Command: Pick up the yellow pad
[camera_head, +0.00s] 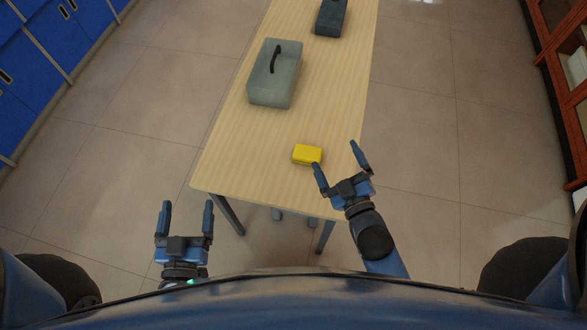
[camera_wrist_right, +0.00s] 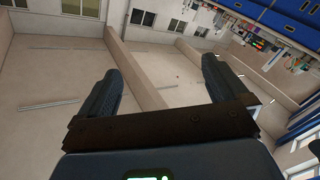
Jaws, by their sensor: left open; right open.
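The yellow pad (camera_head: 307,154) is a small block lying on the light wooden table (camera_head: 240,150) close to its near end. My right gripper (camera_head: 340,156) is open and empty in the head view, just right of the pad, with its left finger overlapping or very near the pad's right corner; I cannot tell whether they touch. In the right wrist view the open jaws (camera_wrist_right: 158,85) have nothing between them, and the pad is not seen there. My left gripper (camera_head: 187,212) is open and empty, left of the table's near end and away from the pad.
A grey-green box (camera_head: 262,90) with a dark handle-like piece on top stands further up the table. A dark box (camera_head: 331,18) stands at the far end. Blue cabinets (camera_head: 70,40) line the left, and a red-brown shelf (camera_head: 560,50) stands right. The tabletop around the pad is clear.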

